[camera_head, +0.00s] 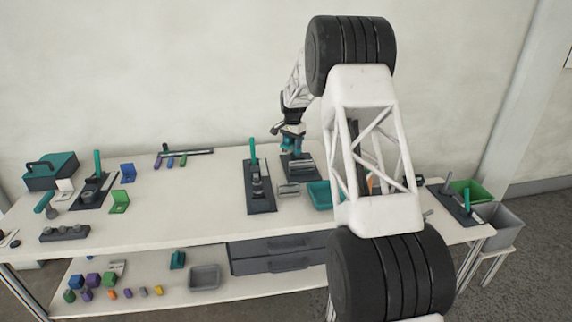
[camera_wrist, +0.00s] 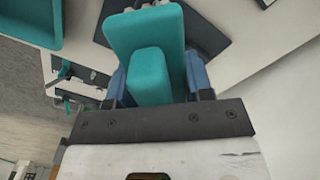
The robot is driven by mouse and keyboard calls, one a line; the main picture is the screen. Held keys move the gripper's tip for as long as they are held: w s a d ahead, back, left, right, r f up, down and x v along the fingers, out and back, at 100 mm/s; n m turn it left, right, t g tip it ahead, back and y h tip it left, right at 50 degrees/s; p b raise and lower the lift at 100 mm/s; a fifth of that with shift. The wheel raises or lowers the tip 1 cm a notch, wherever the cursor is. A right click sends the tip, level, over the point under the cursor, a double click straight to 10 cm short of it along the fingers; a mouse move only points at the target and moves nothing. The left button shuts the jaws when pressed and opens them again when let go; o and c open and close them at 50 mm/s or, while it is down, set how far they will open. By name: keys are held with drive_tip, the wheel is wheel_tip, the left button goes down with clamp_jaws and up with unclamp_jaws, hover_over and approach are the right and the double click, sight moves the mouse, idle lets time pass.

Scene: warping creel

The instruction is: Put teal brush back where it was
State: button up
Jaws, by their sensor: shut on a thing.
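My gripper (camera_head: 291,140) is over the back middle of the table. It is shut on a teal piece, which I take to be the teal brush (camera_head: 289,149). In the wrist view the teal brush (camera_wrist: 148,70) sits between the two blue fingers of my gripper (camera_wrist: 157,85), with a block-shaped part towards the camera and a wider flat part beyond it. A dark base plate (camera_head: 313,178) bearing a grey block lies just below my gripper. I cannot tell whether the brush touches anything below.
A dark board (camera_head: 262,208) with an upright teal handle stands left of my gripper. A teal tray (camera_head: 319,195) is in front of it, partly hidden by my arm. A small grey block (camera_head: 289,190) lies between.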

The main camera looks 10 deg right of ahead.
drive_tip(key=s+a+f+m, duration=0.2)
drive_tip(key=s, duration=0.1)
drive_tip(key=s+a+f+m, duration=0.1)
drive_tip(key=s+a+m, duration=0.1)
drive_tip(key=s+m, duration=0.1)
drive_tip(key=s+a+f+m, duration=0.2)
drive_tip(key=s, duration=0.1)
drive_tip(key=shift+s+f+m, duration=0.3)
drive_tip(key=shift+f, duration=0.05)
drive_tip(key=shift+s+a+f+m, duration=0.2)
drive_tip(key=shift+s+m, duration=0.1)
drive_tip(key=shift+s, duration=0.1)
drive_tip(key=shift+s+a+f+m, duration=0.2)
drive_tip(key=shift+s+m, duration=0.1)
drive_tip(key=shift+s, duration=0.1)
drive_tip(key=shift+w, duration=0.1)
hover_over(275, 169)
drive_tip(key=shift+a+f, duration=0.1)
drive_tip(key=shift+f, duration=0.65)
drive_tip(key=shift+w, duration=0.25)
drive_tip(key=shift+f, duration=1.75)
drive_tip(key=shift+f, duration=0.15)
